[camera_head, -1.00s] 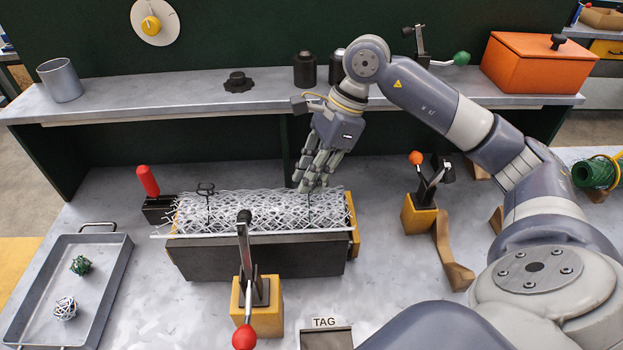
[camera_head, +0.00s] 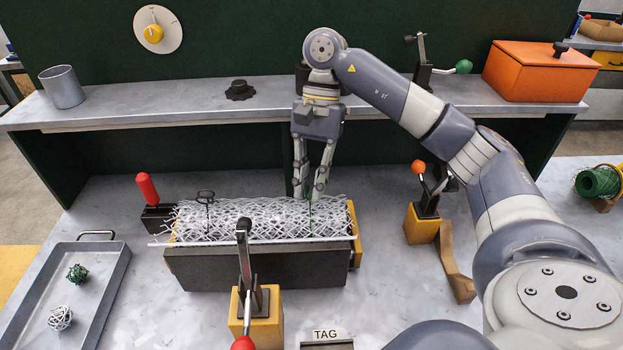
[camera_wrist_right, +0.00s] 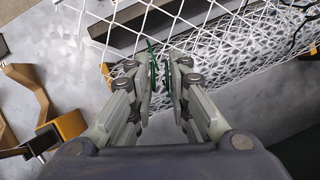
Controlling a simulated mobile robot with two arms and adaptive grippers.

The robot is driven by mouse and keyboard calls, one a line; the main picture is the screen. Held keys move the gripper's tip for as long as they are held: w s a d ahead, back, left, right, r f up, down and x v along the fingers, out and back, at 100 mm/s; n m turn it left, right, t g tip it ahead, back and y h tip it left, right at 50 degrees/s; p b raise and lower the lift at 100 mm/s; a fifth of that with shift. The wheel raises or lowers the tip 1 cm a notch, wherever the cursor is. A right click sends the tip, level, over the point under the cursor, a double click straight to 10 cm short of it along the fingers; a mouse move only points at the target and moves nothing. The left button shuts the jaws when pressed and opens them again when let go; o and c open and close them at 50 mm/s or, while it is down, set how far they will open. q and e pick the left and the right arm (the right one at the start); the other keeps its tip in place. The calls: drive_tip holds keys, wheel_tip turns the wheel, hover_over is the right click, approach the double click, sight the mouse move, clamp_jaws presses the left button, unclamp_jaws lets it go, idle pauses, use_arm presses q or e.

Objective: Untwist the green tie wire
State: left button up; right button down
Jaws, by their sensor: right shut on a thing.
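The green tie wire (camera_wrist_right: 153,67) stands as a thin twisted piece at the mesh edge in the right wrist view. It also shows as a small green upright line in the head view (camera_head: 311,213), on the right part of the rolled white chain-link mesh (camera_head: 262,214). My right gripper (camera_head: 308,194) points down over the mesh and is shut on the green tie wire. In the wrist view its finger pads flank the wire, and part of the wire is hidden by them. My left gripper is not in view.
A black looped tie (camera_head: 206,196) stands on the mesh's left part. A clamp with a red handle (camera_head: 244,265) stands in front, and an orange-knobbed clamp (camera_head: 421,205) at right. A tray (camera_head: 108,292) holds a green and a white wire ball. A shelf (camera_head: 200,112) runs behind.

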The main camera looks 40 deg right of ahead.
drive_tip(key=n+h+p, duration=0.1)
drive_tip(key=n, duration=0.1)
drive_tip(key=n+g+p, duration=0.1)
drive_tip(key=n+p, duration=0.1)
drive_tip(key=n, duration=0.1)
drive_tip(key=shift+w+a+r+n+h, duration=0.1)
drive_tip(key=shift+w+r+n+h, duration=0.1)
drive_tip(key=shift+n+h, duration=0.15)
drive_tip(key=shift+a+f+n+g+h+p, duration=0.15)
drive_tip(key=shift+n+h+p, duration=0.3)
drive_tip(key=shift+n, duration=0.6)
drive_tip(key=shift+d+n+g+h+p, duration=0.15)
drive_tip(key=shift+n+h+p, duration=0.25)
drive_tip(key=shift+n, duration=0.6)
drive_tip(key=shift+a, duration=0.1)
drive_tip(key=c, duration=1.5)
unclamp_jaws()
drive_tip(key=v, duration=1.2)
drive_tip(key=shift+s+a+f, duration=0.1)
drive_tip(key=shift+f, duration=0.05)
